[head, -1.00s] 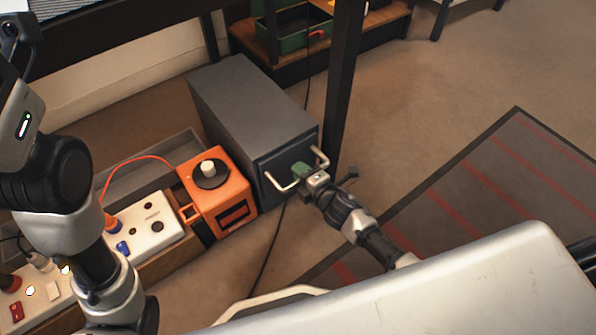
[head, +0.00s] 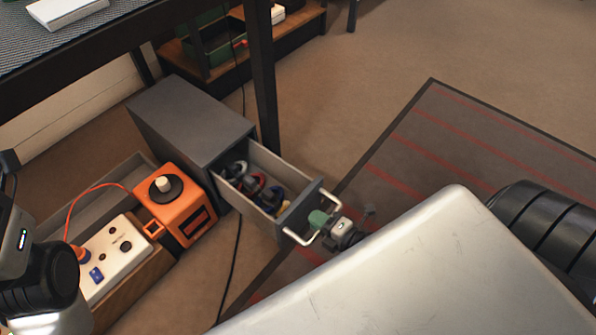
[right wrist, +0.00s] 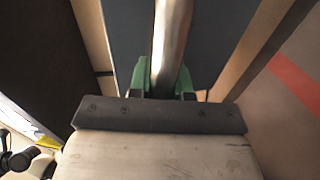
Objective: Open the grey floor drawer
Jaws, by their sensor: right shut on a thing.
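The grey floor drawer unit (head: 190,118) stands on the floor under the table. Its drawer (head: 282,172) is pulled well out, and several small dark, red, blue and white items lie inside. The drawer front carries a pale bar handle (head: 290,234). My right gripper (head: 319,220), with green fingers, is shut on the handle. In the right wrist view, the handle bar (right wrist: 172,45) runs between the green fingertips (right wrist: 160,78). My left arm is at the left edge of the head view, and its gripper is out of view.
An orange box (head: 176,205) with a black-and-white knob stands left of the drawer unit, beside a white socket panel (head: 112,255). A dark table leg (head: 262,80) rises just behind the unit. A red-striped mat (head: 440,170) lies to the right, with open floor around it.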

